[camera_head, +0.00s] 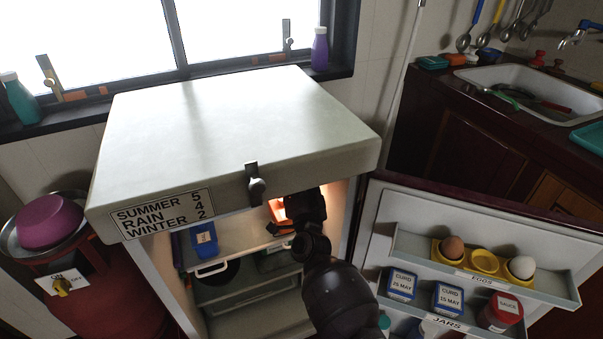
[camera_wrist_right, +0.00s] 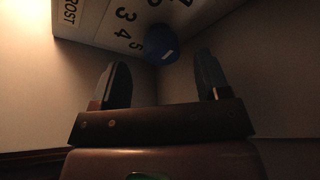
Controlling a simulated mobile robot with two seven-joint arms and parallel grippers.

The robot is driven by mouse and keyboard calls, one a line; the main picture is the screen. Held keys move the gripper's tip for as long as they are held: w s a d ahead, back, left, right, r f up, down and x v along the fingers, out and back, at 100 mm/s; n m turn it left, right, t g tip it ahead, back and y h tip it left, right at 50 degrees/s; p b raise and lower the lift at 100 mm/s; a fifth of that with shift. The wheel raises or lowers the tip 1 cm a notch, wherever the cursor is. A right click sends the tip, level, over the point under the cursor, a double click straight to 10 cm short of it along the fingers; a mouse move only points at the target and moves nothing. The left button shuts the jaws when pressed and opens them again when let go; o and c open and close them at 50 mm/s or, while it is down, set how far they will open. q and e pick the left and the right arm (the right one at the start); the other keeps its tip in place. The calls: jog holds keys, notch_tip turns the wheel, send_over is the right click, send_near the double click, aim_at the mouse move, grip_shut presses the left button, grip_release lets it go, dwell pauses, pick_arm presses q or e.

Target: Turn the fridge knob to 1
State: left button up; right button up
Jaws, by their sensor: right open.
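The fridge knob (camera_wrist_right: 161,44) is round and blue with a white mark on its face; it shows in the right wrist view at the top middle. It sits on a pale panel (camera_wrist_right: 90,28) printed with 3, 4, 5 and a partly cut-off label ending in "OST". I cannot tell which number the mark points at. My right gripper (camera_wrist_right: 160,78) is open, its two fingers below the knob on either side, apart from it. In the head view my right gripper (camera_head: 287,212) reaches into the open fridge (camera_head: 235,135) under its top. The knob is hidden there. My left gripper is not in view.
A label (camera_head: 162,212) on the fridge reads SUMMER 5, RAIN 4, WINTER 2. The open door (camera_head: 385,215) at the right holds eggs and jars. A blue container (camera_head: 204,240) stands on the shelf inside, left of my arm. The fridge top is clear apart from a front latch.

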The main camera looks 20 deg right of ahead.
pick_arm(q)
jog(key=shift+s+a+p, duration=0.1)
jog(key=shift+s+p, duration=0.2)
pick_arm(e)
jog(key=v, duration=0.6)
jog(key=shift+s, duration=0.25)
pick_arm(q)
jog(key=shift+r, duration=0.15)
